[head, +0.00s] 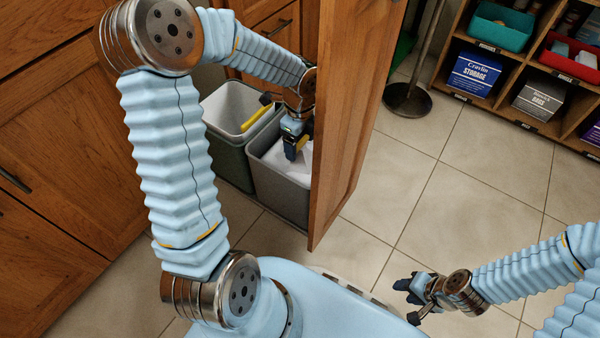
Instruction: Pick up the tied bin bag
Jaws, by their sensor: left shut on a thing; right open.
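The tied bin bag (305,163) shows as a white patch inside the right-hand grey bin (281,190). Its knot and most of its body are hidden by my gripper, the bin wall and the open wooden door. My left gripper (291,152) reaches down into the mouth of this bin, pointing downward, and is shut on the top of the white bag. The bag is still within the bin. My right gripper (414,296) is open and empty, low above the floor at the lower right.
A second grey bin (227,155) with a pale inside stands left of the first. A yellow piece with a dark end (257,115) shows near its rim. The open cabinet door (348,110) stands close right of my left gripper. A shelf (520,70) holds boxes. Tiled floor is clear.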

